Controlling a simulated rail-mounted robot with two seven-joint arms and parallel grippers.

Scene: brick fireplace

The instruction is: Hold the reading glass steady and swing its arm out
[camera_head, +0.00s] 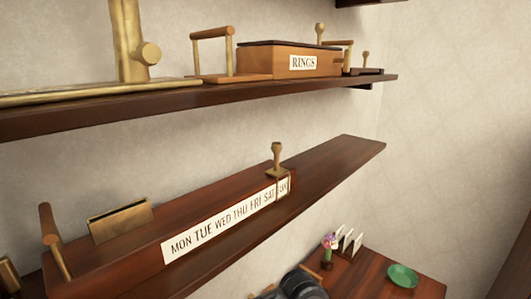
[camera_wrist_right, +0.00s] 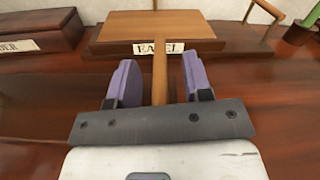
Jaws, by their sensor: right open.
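I cannot make out a reading glass or its lens in either view. In the right wrist view, my right gripper (camera_wrist_right: 159,80) is open, its two purple fingers on either side of a thin wooden post (camera_wrist_right: 160,72). There are gaps between the post and both fingers. My left gripper is in neither view.
In the head view, the upper shelf (camera_head: 150,106) holds a RINGS box (camera_head: 270,60) and a brass column (camera_head: 127,40). The lower shelf (camera_head: 335,152) holds a weekday strip (camera_head: 225,222). A green dish (camera_head: 402,275) sits at lower right. A labelled wooden block (camera_wrist_right: 42,32) stands left in the wrist view.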

